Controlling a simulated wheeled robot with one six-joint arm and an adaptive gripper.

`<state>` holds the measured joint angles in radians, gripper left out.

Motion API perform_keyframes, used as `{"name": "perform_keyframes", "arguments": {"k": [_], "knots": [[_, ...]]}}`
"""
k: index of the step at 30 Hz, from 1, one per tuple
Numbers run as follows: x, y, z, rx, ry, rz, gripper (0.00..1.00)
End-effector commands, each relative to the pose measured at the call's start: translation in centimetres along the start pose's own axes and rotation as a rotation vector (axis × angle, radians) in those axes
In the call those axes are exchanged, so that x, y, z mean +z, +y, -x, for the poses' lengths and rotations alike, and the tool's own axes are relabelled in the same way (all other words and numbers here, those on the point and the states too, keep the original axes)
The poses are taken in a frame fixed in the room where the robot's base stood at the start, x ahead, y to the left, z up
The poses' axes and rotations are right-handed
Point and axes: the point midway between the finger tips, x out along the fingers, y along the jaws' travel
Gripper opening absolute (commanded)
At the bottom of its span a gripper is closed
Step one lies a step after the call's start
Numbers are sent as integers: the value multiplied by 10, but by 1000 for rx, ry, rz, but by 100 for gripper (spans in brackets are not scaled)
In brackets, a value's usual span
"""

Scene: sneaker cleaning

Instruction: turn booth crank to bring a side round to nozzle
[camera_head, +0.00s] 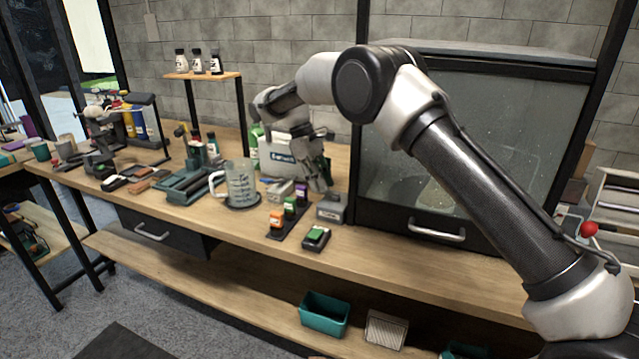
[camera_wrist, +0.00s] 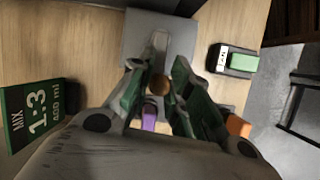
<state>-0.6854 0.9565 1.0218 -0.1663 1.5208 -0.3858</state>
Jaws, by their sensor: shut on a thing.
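The booth (camera_head: 465,130) is a dark-framed cabinet with a speckled glass front. A pale shape, perhaps the sneaker, shows dimly behind the glass (camera_head: 430,195). A grey box (camera_head: 331,208) stands on the bench beside the booth's left front. In the wrist view, this box (camera_wrist: 140,38) carries a light metal crank arm (camera_wrist: 160,42) with a round brown knob (camera_wrist: 158,85). My gripper (camera_head: 321,184) points down over the box. In the wrist view, my gripper (camera_wrist: 157,90) is shut on the knob, its green-padded fingers on either side. The nozzle cannot be made out.
A green-topped block (camera_head: 316,236) lies in front. A clear jug (camera_head: 240,186) and a white container (camera_head: 285,155) stand further left. A red knob (camera_head: 589,229) shows right of the booth.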

Motion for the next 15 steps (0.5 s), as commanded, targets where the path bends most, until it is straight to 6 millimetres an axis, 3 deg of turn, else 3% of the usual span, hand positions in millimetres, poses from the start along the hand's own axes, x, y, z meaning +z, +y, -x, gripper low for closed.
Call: {"name": "perform_keyframes", "arguments": {"k": [15], "knots": [[0,4,0,-24,-2,-60,0]]}}
